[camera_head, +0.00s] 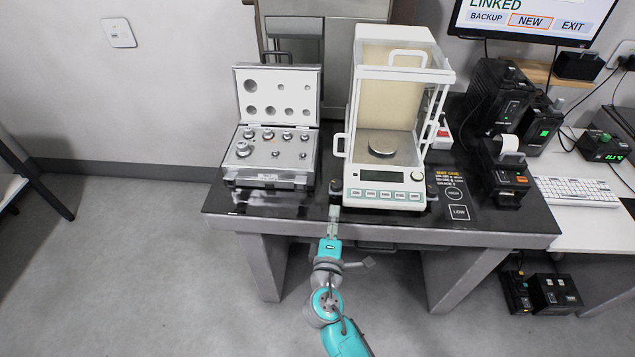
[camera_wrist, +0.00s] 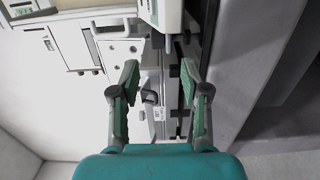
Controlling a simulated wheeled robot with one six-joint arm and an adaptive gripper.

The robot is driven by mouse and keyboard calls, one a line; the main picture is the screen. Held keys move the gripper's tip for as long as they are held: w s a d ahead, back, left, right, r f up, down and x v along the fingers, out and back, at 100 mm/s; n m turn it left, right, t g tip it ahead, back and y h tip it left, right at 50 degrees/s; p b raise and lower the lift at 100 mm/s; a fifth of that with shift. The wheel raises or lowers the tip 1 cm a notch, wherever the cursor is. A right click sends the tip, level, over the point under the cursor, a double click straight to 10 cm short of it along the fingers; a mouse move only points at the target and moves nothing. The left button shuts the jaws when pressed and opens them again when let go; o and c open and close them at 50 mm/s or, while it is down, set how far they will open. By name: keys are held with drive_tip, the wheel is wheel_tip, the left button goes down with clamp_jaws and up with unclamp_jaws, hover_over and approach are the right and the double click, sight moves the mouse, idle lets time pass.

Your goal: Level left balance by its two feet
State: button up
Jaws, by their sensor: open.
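The left balance (camera_head: 388,187), a white instrument with a clear draft shield, stands on the dark table. A round silver pan (camera_head: 383,146) sits inside it. A small round feature, perhaps the bubble level (camera_head: 417,175), is on its front right; I cannot read its bubble. My gripper (camera_head: 333,216) is just in front of that left corner. In the wrist view my gripper (camera_wrist: 158,85) is open and empty, with the balance's white corner (camera_wrist: 170,14) above it.
An open weight case (camera_head: 270,180) with several weights stands close left of the balance. A dark printed mat (camera_head: 458,200) and a printer (camera_head: 503,172) are at right. The table's front edge (camera_head: 400,238) is under my arm.

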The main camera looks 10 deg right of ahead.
sight(336, 190)
drive_tip(key=x, duration=1.1)
drive_tip(key=shift+w+r, duration=0.15)
drive_tip(key=shift+w, duration=0.25)
clamp_jaws()
